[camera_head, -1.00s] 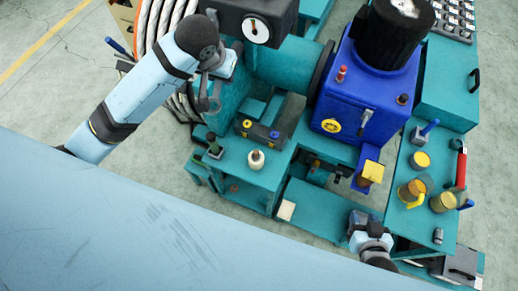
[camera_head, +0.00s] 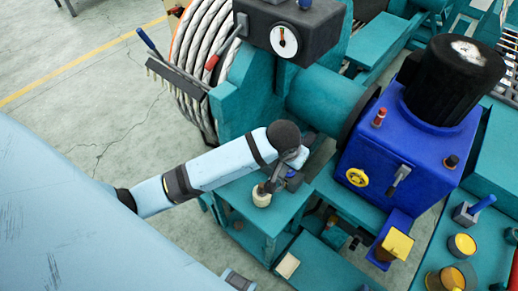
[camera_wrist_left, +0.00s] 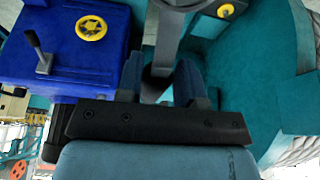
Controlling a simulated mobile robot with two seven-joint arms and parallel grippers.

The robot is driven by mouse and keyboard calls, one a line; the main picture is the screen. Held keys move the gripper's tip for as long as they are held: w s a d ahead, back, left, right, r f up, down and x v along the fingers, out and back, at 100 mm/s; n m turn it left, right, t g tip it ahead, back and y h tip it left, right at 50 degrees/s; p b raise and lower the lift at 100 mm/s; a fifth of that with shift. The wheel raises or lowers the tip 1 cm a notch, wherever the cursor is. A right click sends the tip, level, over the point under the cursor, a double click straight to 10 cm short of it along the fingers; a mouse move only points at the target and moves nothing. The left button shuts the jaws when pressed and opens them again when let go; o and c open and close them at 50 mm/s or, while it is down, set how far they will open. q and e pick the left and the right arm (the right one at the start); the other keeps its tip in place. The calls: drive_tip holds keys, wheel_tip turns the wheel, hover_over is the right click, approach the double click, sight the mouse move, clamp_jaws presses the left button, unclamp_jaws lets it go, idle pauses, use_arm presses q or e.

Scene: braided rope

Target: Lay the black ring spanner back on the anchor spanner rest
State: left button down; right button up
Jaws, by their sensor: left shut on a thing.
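The shaft runs up between the fingers toward a wider end at the top edge. I cannot pick out the anchor spanner rest with certainty; part of the tabletop is hidden by my arm. My right gripper is not in view.
A blue gearbox (camera_head: 400,165) with a yellow handwheel (camera_head: 357,177) and lever stands right of the table. A dark gauge housing (camera_head: 290,30) and striped rope reel (camera_head: 210,55) are behind.

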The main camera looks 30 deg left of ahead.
use_arm(q)
drive_tip(key=b, duration=0.3)
hover_over(290, 208)
drive_tip(key=s, duration=0.2)
wheel_tip(290, 208, down, 8)
drive_tip(key=f+b, duration=0.1)
drive_tip(key=f, duration=0.6)
drive_tip(key=f+b, duration=0.1)
drive_tip(key=f, duration=0.6)
drive_tip(key=shift+w+a+f, duration=0.15)
drive_tip(key=shift+a+f, duration=0.05)
drive_tip(key=shift+f, duration=0.5)
wheel_tip(290, 208, down, 4)
drive_tip(key=shift+r+b, duration=0.1)
drive_tip(key=shift+b, duration=0.3)
drive_tip(key=shift+f, duration=0.2)
drive_tip(key=c, duration=0.8)
unclamp_jaws()
drive_tip(key=shift+o, duration=0.2)
